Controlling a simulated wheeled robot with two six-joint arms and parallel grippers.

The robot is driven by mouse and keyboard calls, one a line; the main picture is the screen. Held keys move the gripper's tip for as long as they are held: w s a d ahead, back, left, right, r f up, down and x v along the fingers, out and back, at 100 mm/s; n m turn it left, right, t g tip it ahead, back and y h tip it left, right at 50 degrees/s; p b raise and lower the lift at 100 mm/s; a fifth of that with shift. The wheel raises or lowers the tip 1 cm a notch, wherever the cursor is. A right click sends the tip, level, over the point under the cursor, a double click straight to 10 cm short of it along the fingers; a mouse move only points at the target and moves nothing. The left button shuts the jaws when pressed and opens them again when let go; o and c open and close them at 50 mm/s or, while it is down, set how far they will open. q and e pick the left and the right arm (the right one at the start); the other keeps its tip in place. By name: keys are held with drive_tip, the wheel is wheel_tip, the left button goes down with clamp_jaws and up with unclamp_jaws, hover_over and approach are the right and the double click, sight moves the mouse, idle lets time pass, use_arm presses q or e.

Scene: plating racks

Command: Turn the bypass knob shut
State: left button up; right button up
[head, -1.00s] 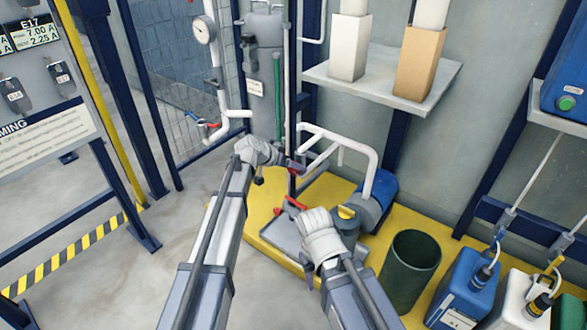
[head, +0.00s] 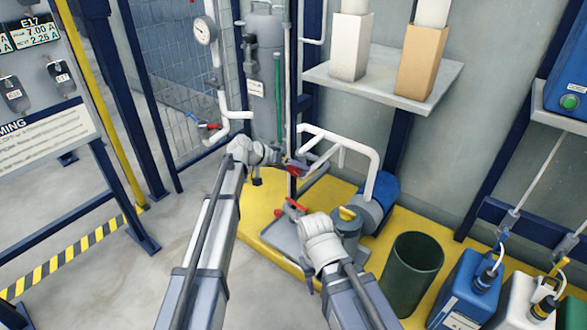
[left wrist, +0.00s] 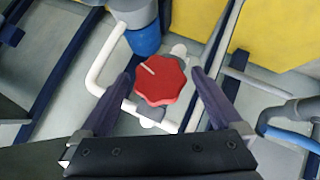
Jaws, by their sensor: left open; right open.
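The bypass knob appears to be the red lobed knob (left wrist: 162,82) with a white mark pointing to the upper left in the left wrist view. A red part (head: 296,168) shows at the left gripper in the head view, mostly hidden by it. My left gripper (left wrist: 163,74) is open, with one dark finger on each side of the knob. I cannot tell whether the fingers touch it. My right gripper (head: 309,268) hangs lower, over the yellow platform's front; its fingers are mostly hidden behind its wrist.
A red lever (head: 297,205) sits on the pump equipment below the left gripper. White pipes (head: 350,143) and a blue motor (head: 380,192) stand behind. A dark green bin (head: 412,270) is at the right. A shelf (head: 385,80) juts out above. Open floor lies at left.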

use_arm(q)
drive_tip(key=shift+r, duration=0.1)
drive_tip(key=p+v, duration=0.4)
drive_tip(key=v, duration=0.3)
drive_tip(key=shift+s+a+p, duration=0.15)
drive_tip(key=shift+a+p, duration=0.1)
drive_tip(key=shift+p, duration=0.15)
drive_tip(key=shift+r, duration=0.1)
